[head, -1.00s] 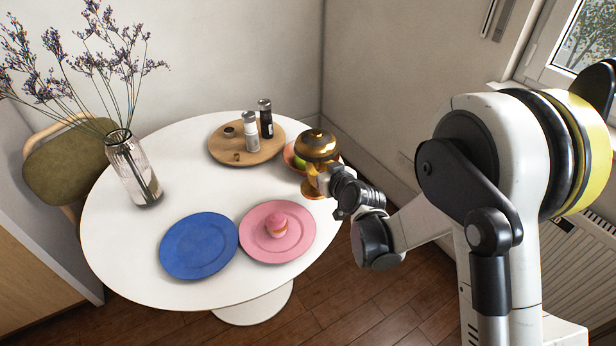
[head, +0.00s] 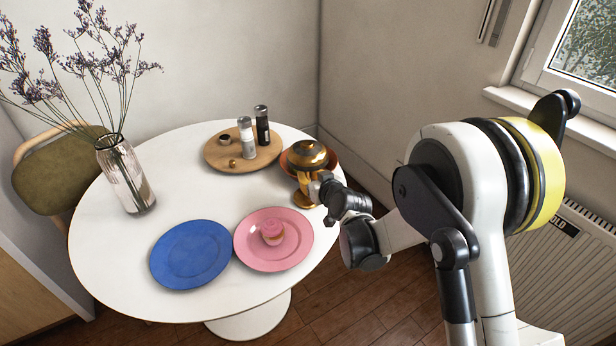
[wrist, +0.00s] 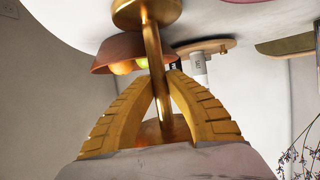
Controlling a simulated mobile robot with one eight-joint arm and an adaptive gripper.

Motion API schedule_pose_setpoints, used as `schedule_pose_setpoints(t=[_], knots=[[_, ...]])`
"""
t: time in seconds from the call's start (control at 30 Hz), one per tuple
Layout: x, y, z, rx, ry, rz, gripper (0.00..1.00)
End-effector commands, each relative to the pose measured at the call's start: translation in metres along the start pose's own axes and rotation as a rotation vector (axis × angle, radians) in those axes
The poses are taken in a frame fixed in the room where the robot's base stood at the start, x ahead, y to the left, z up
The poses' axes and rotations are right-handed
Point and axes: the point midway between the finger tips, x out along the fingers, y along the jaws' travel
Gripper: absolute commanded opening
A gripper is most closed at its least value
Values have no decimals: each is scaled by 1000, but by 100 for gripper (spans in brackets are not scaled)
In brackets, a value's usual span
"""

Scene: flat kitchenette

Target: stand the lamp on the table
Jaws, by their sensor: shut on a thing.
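The lamp (head: 309,155) is gold, with a domed shade, a thin stem and a round base. It stands roughly upright over the right edge of the white round table (head: 205,283), close in front of a fruit bowl. My gripper (head: 312,188) comes from the right and is shut on the lamp's stem. The wrist view shows the two ridged yellow fingers (wrist: 164,84) on either side of the stem (wrist: 154,60), with the lamp's base (wrist: 140,14) at the top of the picture. I cannot tell whether the base touches the table.
The reddish bowl (head: 331,164) is right behind the lamp. A wooden board (head: 218,158) with shakers is at the back. A pink plate (head: 262,258) with a small cake and a blue plate (head: 190,255) lie in front. A flower vase (head: 127,175) stands left. The table's middle is clear.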

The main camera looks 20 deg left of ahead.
Motion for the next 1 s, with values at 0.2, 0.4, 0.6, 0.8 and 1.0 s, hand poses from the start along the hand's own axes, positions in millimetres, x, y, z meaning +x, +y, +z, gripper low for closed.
schedule_pose_setpoints(t=[0.2, 0.4, 0.6, 0.8, 1.0], knots=[[1, 0, 1, 0, 0, 0, 33], [0, 0, 1, 0, 0, 0, 33], [-19, 0, -3, 2, 0, 0, 33], [-66, 0, -4, 2, -1, 0, 33], [-104, 0, -3, 2, 0, 0, 33]])
